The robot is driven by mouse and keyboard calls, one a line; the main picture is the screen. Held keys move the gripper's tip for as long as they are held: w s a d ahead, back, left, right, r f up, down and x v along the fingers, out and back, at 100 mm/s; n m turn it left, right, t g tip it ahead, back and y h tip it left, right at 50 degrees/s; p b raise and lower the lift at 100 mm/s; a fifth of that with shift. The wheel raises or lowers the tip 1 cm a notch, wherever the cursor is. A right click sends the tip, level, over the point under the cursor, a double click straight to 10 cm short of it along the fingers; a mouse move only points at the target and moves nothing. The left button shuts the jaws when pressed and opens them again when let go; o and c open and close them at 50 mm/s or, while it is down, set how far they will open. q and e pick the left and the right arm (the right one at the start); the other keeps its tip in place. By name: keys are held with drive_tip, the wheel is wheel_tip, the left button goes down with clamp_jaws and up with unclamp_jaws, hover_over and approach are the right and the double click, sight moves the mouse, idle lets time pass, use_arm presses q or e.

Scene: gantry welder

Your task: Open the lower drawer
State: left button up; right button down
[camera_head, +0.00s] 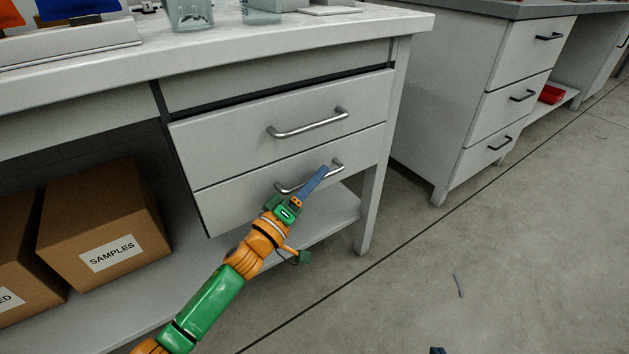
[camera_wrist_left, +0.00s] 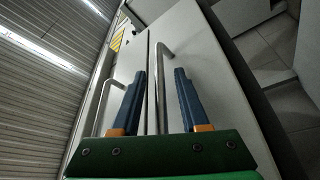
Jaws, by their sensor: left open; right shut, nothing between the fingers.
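The lower drawer (camera_head: 235,200) is a grey front under the bench, and its face looks level with the upper drawer (camera_head: 230,142). Its curved metal handle (camera_head: 337,164) is partly hidden by my left gripper (camera_head: 318,178). In the left wrist view my left gripper (camera_wrist_left: 160,98) is open, with one blue finger on each side of the lower handle's bar (camera_wrist_left: 161,75). I cannot tell whether the fingers touch the bar. Only the dark tip of my right gripper (camera_head: 437,350) shows at the bottom edge of the head view.
The upper drawer's handle (camera_head: 308,123) is close above my left gripper. A SAMPLES box (camera_head: 100,225) stands on the low shelf (camera_head: 335,215) at left. A second cabinet (camera_head: 440,95) with black handles stands at right. The floor (camera_head: 480,260) between is largely clear.

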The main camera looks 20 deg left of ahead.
use_arm(q)
clamp_jaws()
idle(1.4)
